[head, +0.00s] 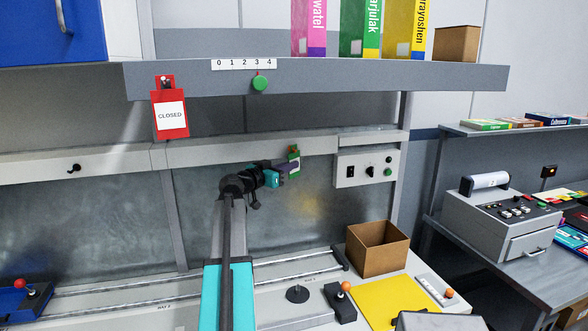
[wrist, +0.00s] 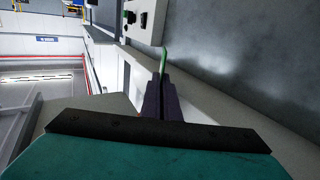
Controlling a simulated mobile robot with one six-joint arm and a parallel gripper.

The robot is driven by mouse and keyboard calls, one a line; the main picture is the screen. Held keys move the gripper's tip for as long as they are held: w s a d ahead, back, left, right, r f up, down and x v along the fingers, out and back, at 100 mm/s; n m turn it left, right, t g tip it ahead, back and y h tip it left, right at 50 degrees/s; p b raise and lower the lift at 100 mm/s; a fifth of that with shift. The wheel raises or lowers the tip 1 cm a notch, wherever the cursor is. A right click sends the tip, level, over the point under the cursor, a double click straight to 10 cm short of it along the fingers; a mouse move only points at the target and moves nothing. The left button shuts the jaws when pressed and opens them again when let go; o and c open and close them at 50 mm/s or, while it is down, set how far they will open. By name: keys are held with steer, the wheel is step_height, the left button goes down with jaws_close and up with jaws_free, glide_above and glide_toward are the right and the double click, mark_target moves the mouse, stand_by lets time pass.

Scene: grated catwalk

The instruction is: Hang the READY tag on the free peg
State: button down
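My gripper (head: 288,170) is shut on a small green tag (head: 294,155), in front of the grey wall rail and left of a switch box. In the wrist view the tag (wrist: 164,60) shows edge-on as a thin green strip between the fingertips (wrist: 162,82). Its lettering cannot be read, so I cannot confirm it says READY. A bare dark peg (head: 74,167) sticks out of the rail at the far left, well away from my gripper. A red tag reading CLOSED (head: 170,115) hangs from another peg (head: 166,84) on the shelf front.
The shelf (head: 330,78) overhangs the rail, with a green knob (head: 260,83) under a 0–4 scale. The switch box (head: 367,166) is close right of my gripper. An open cardboard box (head: 376,247) and yellow mat (head: 396,302) are on the bench. The rail between gripper and bare peg looks clear.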

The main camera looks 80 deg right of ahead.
steer(key=shift+s+a+b, duration=0.3)
steer(key=shift+a+b, duration=0.35)
steer(key=shift+a, duration=0.1)
stand_by(0.6)
steer(key=shift+s+a+r+b, duration=0.2)
steer(key=shift+a+r, duration=0.1)
steer(key=shift+a, duration=0.2)
steer(key=shift+s+a+r+b, duration=0.1)
steer(key=shift+s+a+r, duration=0.15)
steer(key=shift+a, duration=0.2)
stand_by(0.9)
steer(key=shift+s+a+b, duration=0.3)
steer(key=shift+a, duration=0.35)
steer(key=shift+s+a+b, duration=0.3)
steer(key=shift+a, duration=0.4)
steer(key=shift+s+a+b, duration=0.3)
steer(key=shift+a, duration=0.35)
stand_by(1.2)
